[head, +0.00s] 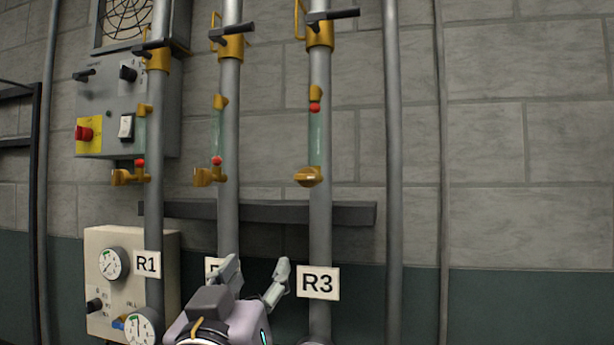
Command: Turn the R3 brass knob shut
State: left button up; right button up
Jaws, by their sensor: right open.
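The R3 brass knob (308,177) sits at the bottom of the sight glass (317,143) on the R3 pipe, above the white R3 label (318,282). A red ball shows near the top of that glass. My right gripper (256,265) is open and empty, fingers pointing up, below and left of the knob and apart from it. It partly covers the middle pipe's label. My left gripper is not in view.
The R1 knob (130,177) and the middle knob (208,175) are on the pipes to the left. A dark horizontal rail (270,212) crosses behind the pipes. A grey switch box (125,105) and a beige gauge box (130,245) are at left. The wall right of R3 carries bare pipes.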

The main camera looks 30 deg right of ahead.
aim_at(304, 181)
jog(key=s+r+m+h, duration=0.3)
jog(key=s+r+m, duration=0.15)
jog(key=r, duration=0.25)
jog(key=shift+n+g, duration=0.4)
jog(key=shift+n, duration=0.15)
jog(key=p+x, duration=0.7)
jog(key=x, duration=0.9)
jog(key=shift+w+d, duration=0.2)
jog(key=shift+d, duration=0.15)
jog(key=c, duration=1.1)
